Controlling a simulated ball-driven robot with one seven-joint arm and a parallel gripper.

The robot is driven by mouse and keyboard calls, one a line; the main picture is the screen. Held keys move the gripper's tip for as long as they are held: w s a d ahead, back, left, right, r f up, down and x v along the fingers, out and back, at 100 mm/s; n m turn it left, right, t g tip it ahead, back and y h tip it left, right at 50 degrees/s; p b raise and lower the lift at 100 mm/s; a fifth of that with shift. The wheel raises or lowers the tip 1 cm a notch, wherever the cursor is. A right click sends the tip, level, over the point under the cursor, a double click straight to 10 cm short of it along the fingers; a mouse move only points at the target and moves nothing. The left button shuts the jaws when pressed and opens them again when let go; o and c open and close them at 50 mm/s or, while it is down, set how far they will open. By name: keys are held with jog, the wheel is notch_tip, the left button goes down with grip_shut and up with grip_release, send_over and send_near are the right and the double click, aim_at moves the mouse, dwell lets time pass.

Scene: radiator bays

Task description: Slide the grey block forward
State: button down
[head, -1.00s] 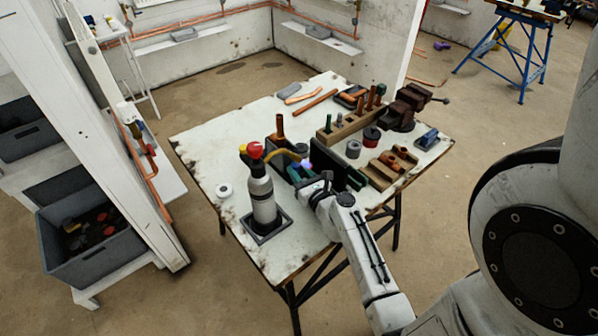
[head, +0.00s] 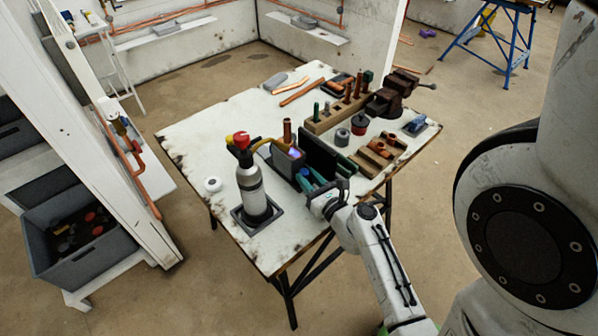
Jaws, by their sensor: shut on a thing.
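The grey block (head: 287,161) is on the worktable, between the red-topped bottle and an upright dark panel. A copper pipe (head: 287,131) stands upright just behind or on it; I cannot tell which. A purple patch shows at its upper right edge. My gripper (head: 305,181) comes in from the near right and is shut on the block's near side. Teal and green parts around the fingers hide the exact contact.
The bottle (head: 250,180) stands in a dark tray (head: 264,223) left of the gripper. The dark panel (head: 318,152) is close on the right. A wooden rack (head: 335,115), vise (head: 385,101) and pipe fittings fill the right side. The table's left part (head: 205,135) is mostly clear.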

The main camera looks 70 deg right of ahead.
jog(key=shift+s+d+b+v, duration=0.1)
jog(key=shift+d+b+v, duration=0.05)
jog(key=shift+v, duration=0.75)
jog(key=shift+s+d+b+v, duration=0.1)
jog(key=shift+s+b+v, duration=0.1)
jog(key=shift+v, duration=0.7)
jog(key=shift+s+d+b+v, duration=0.1)
jog(key=shift+d+b+v, duration=0.05)
jog(key=shift+v, duration=0.8)
jog(key=shift+f, duration=0.1)
jog(key=c, duration=0.8)
grip_release()
jog(key=shift+w+a, duration=0.1)
jog(key=b+v, duration=0.3)
jog(key=v, duration=0.8)
